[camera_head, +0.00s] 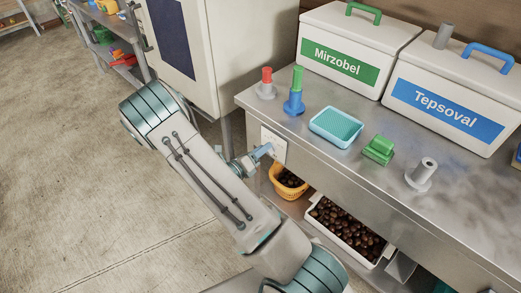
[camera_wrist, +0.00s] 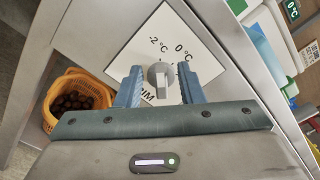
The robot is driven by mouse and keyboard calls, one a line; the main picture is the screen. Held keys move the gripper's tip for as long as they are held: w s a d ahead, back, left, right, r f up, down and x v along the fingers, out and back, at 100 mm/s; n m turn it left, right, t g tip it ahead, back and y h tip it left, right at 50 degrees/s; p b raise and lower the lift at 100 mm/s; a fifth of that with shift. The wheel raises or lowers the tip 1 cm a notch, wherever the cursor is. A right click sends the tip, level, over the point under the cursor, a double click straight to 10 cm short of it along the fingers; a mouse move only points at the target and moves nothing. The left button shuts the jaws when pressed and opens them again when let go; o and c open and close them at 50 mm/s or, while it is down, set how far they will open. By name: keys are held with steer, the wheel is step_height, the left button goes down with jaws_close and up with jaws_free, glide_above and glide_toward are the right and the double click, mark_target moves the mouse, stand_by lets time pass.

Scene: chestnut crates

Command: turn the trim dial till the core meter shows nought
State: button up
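The trim dial is a light grey knob (camera_wrist: 160,80) on a white square plate (camera_wrist: 178,32) marked -2 °C, 0 °C and partly hidden TRIM lettering. In the head view the plate (camera_head: 278,147) sits on the bench's left end of the front, mostly behind my gripper (camera_head: 262,154). In the wrist view my gripper (camera_wrist: 160,90) is open, with one blue finger on each side of the knob and small gaps visible. I cannot make out the knob's exact setting.
An orange basket (camera_head: 275,173) and a white crate (camera_head: 316,215), both holding chestnuts, are below the bench top (camera_head: 380,195). On top are a teal tray (camera_head: 336,115), several coloured pieces, and bins labelled Mirzobel (camera_head: 390,44) and Tepsoval (camera_head: 490,88). Open floor lies left.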

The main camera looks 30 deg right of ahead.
steer(key=v, duration=1.3)
steer(key=shift+a, duration=0.4)
steer(key=shift+s, duration=0.1)
steer(key=s+d+r+m+g+y+p, duration=0.4)
steer(key=s+r+m+g+y, duration=0.5)
steer(key=r+m, duration=0.7)
steer(key=s+a+r+m+t+y+p, duration=0.1)
steer(key=s+a+r+m+t+y, duration=0.1)
steer(key=m, duration=0.6)
steer(key=s+a+r+m+t+y+p, duration=0.1)
steer(key=s+r+m+t+y, duration=0.2)
steer(key=r+m+y, duration=0.3)
step_height(320, 180, up, 3)
steer(key=shift+s+a+f+m+t, duration=0.15)
steer(key=shift+s+a+m+t, duration=0.2)
steer(key=shift+m, duration=0.65)
steer(key=shift+d, duration=0.1)
